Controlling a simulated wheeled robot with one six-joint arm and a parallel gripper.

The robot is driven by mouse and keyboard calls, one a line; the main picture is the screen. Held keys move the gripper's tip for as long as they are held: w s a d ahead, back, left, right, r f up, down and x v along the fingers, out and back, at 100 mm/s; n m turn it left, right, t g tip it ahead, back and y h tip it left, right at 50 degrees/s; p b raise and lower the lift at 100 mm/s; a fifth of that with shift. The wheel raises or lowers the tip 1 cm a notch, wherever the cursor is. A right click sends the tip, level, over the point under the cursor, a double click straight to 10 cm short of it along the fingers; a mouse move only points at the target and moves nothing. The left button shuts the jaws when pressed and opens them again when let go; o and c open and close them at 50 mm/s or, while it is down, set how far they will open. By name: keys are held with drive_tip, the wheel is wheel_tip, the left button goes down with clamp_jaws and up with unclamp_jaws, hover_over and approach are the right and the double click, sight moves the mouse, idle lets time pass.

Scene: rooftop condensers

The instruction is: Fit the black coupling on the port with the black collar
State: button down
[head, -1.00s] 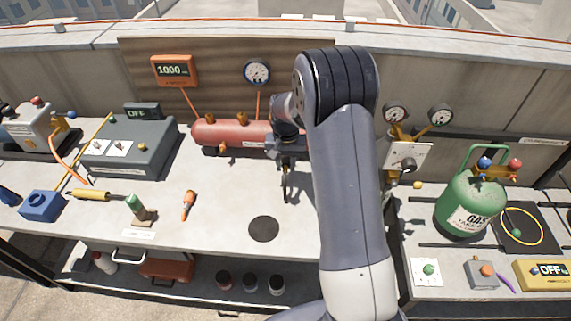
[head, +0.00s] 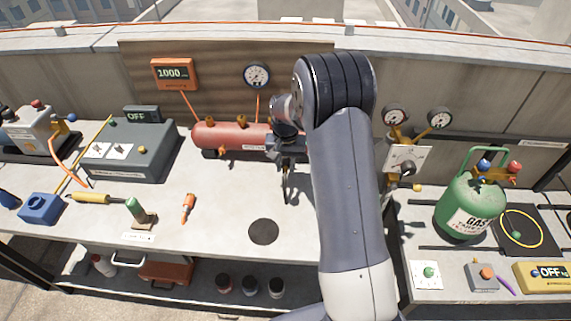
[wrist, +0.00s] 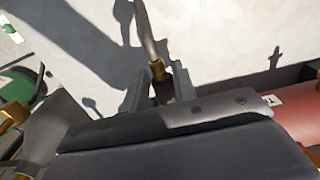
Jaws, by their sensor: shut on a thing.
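My gripper (head: 286,155) is in front of the right end of the red tank, under my bent arm. It is shut on the black coupling (wrist: 162,90), whose dark body shows partly between the fingers in the wrist view. A brass piece (wrist: 157,70) and a grey hose-like length continue from it. In the head view a thin dark length hangs below the gripper. The jaw tips are mostly hidden by the gripper body in the wrist view. I cannot make out the port with the black collar for sure; my arm covers part of the back area.
The red tank (head: 225,135) lies along the back of the bench. A white panel (head: 408,160) with two gauges stands right of my arm. A green gas cylinder (head: 470,207) stands at the right. A dark disc (head: 263,231) lies on the bench, with clear surface around it.

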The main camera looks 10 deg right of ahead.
drive_tip(key=shift+w+d, duration=0.15)
drive_tip(key=shift+w, duration=0.35)
idle(0.5)
drive_tip(key=c, duration=1.1)
unclamp_jaws()
drive_tip(key=shift+o, duration=0.2)
drive_tip(key=shift+s, duration=0.1)
drive_tip(key=shift+s+a+b, duration=0.25)
drive_tip(key=shift+s+a, duration=0.15)
drive_tip(key=shift+s, duration=0.75)
drive_tip(key=shift+s+a+b, duration=0.3)
drive_tip(key=shift+s+a, duration=0.1)
drive_tip(key=shift+s, duration=0.8)
drive_tip(key=shift+s+a+b, duration=0.25)
drive_tip(key=shift+s+a, duration=0.15)
drive_tip(key=shift+s, duration=0.75)
drive_tip(key=shift+w+d+p, duration=0.3)
drive_tip(key=shift+w+d, duration=0.1)
drive_tip(key=shift+w, duration=0.8)
drive_tip(key=shift+w+d+p, duration=0.25)
drive_tip(key=shift+w+d, duration=0.15)
drive_tip(key=shift+w, duration=0.8)
drive_tip(key=shift+w+d+p, duration=0.3)
drive_tip(key=shift+w+d, duration=0.1)
drive_tip(key=shift+w, duration=0.8)
